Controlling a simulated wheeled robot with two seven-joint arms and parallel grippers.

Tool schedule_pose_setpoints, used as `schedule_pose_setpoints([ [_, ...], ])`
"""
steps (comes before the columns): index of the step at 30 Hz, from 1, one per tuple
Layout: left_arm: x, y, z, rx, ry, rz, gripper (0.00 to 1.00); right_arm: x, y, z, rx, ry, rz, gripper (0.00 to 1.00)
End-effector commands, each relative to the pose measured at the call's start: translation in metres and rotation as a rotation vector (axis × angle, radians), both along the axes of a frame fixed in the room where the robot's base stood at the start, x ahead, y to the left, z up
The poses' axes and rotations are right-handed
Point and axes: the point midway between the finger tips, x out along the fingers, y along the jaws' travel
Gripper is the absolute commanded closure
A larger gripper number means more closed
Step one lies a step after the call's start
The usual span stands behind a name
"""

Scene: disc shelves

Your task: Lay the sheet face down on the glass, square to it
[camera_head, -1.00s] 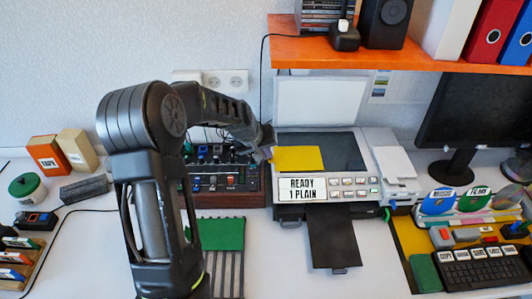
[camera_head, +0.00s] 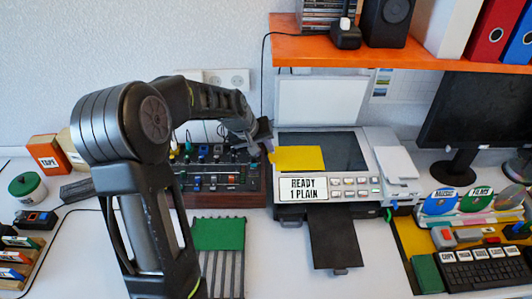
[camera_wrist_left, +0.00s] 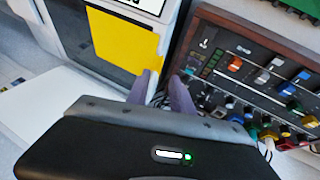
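The yellow sheet (camera_head: 298,159) lies flat over the left part of the scanner's dark glass (camera_head: 345,150). Its left end reaches the scanner's left edge, and dark glass shows to its right. The lid (camera_head: 318,101) stands open behind. My left gripper (camera_head: 264,141) is just left of the sheet, between the scanner and the mixer. In the left wrist view, its two fingers (camera_wrist_left: 163,92) are apart with nothing seen between them. One finger is close to the edge of the yellow sheet (camera_wrist_left: 125,42); I cannot tell whether they touch. My right gripper is not in view.
The mixer (camera_head: 214,178) with coloured knobs stands close left of the scanner. An orange shelf (camera_head: 400,54) hangs above. A label panel (camera_head: 303,189) reading "READY 1 PLAIN" is on the scanner's front. A white pad (camera_head: 396,163) lies on its right side.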

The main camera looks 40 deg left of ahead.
Motion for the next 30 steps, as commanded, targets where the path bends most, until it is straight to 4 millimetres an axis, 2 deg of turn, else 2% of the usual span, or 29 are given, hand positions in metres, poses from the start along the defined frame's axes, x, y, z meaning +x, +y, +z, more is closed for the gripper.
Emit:
schedule_pose_setpoints([
  [4,-0.011,0.001,0.020,0.001,-0.003,0.002,0.72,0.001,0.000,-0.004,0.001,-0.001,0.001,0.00],
  [9,-0.018,0.000,0.031,0.000,0.000,0.000,0.72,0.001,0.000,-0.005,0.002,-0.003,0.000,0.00],
  [30,-0.018,0.000,0.031,0.000,0.000,0.001,0.72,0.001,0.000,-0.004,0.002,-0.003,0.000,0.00],
])
